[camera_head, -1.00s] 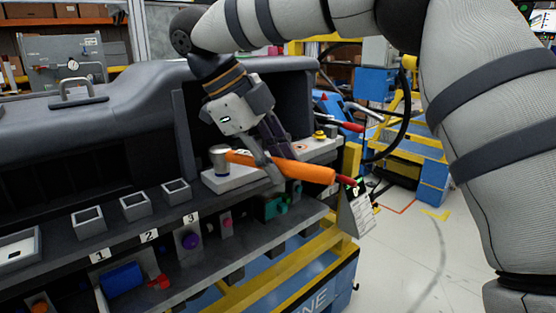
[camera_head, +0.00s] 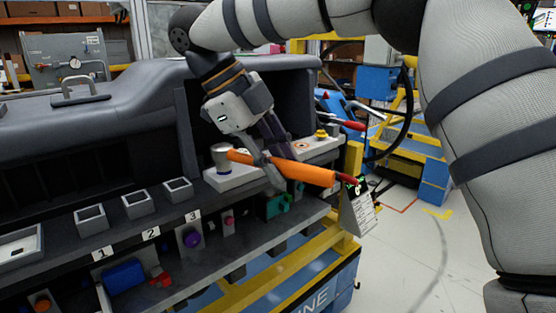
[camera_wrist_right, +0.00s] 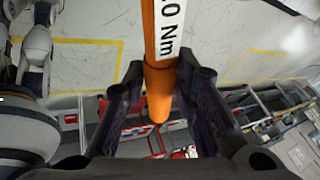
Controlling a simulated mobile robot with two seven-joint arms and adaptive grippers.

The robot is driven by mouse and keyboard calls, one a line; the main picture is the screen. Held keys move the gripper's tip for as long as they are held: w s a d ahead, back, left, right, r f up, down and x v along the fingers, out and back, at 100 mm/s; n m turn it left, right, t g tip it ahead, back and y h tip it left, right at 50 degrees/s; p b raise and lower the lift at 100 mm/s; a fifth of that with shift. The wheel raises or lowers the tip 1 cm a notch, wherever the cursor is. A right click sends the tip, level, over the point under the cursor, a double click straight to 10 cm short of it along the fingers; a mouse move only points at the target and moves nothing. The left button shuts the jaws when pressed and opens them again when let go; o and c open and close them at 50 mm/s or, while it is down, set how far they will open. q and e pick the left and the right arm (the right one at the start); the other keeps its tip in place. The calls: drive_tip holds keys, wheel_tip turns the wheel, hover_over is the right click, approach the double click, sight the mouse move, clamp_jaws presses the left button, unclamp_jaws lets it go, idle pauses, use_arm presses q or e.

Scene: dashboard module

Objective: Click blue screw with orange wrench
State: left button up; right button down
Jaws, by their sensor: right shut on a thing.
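The orange wrench (camera_head: 305,173) lies across the right part of the dashboard module, with its handle sloping down to the right. Its metal head (camera_head: 221,156) is over a white block (camera_head: 232,178). A little blue (camera_head: 224,171) shows just under the head, and the rest of the blue screw is hidden. My right gripper (camera_head: 270,178) is shut on the wrench near the head end of the handle. In the right wrist view, the orange handle (camera_wrist_right: 159,95) runs between the two dark fingers. My left gripper is in neither view.
A white panel with a yellow button (camera_head: 320,135) sits right of the wrench head. Numbered square sockets (camera_head: 137,205) line the ledge at left. A lower shelf (camera_head: 200,262) holds coloured parts. The floor (camera_head: 420,260) at right is clear.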

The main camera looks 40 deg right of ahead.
drive_tip(key=shift+s+a+m+g, duration=0.25)
drive_tip(key=shift+a+m+g, duration=0.15)
drive_tip(key=shift+a+m, duration=0.4)
idle(1.7)
drive_tip(key=shift+w+d+n, duration=0.1)
drive_tip(key=shift+d+n, duration=0.3)
drive_tip(key=shift+d, duration=0.05)
drive_tip(key=shift+r, duration=3)
